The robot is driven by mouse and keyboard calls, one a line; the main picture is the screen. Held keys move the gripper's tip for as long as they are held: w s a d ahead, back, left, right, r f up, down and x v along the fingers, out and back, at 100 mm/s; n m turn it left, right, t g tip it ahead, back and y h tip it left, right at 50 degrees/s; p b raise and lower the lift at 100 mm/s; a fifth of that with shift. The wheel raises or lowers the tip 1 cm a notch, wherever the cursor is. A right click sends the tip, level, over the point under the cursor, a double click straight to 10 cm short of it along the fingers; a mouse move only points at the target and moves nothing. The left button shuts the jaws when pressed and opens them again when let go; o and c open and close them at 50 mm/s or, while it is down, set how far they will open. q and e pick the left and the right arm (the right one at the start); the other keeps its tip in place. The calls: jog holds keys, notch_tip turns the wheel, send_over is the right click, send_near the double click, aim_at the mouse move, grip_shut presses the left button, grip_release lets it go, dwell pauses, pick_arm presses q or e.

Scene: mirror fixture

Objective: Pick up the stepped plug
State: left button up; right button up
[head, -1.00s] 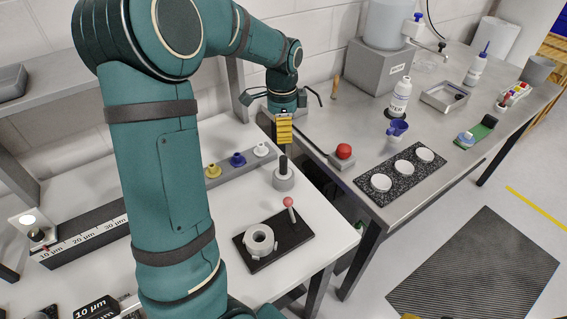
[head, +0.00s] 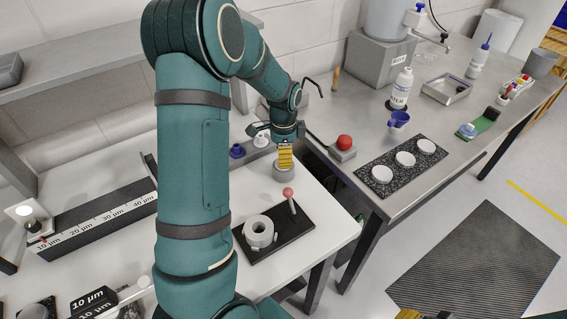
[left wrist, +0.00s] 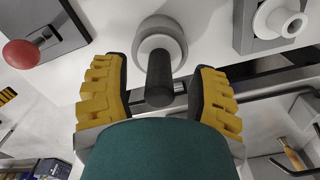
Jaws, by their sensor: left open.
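The stepped plug has a wide grey round base and an upright black handle. In the head view its base (head: 284,172) stands on the white table, with the handle hidden behind my fingers. In the left wrist view the plug (left wrist: 158,78) shows its black handle between my two yellow-padded fingers, with visible gaps on both sides. My left gripper (head: 285,157) is open, pointing down over the plug; it also shows in the left wrist view (left wrist: 160,70). The fingers are around the handle's upper part in that view. My right gripper is not in view.
A black fixture plate (head: 300,230) with a grey ring (head: 259,231) and a red-ball lever (head: 288,192) lies in front of the plug. A grey rail with a blue peg (head: 237,151) and a white peg (head: 262,139) runs behind. A metal bench with a red button (head: 344,142) is at right.

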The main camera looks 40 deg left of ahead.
pick_arm(q)
jog(key=shift+f, duration=0.5)
grip_shut()
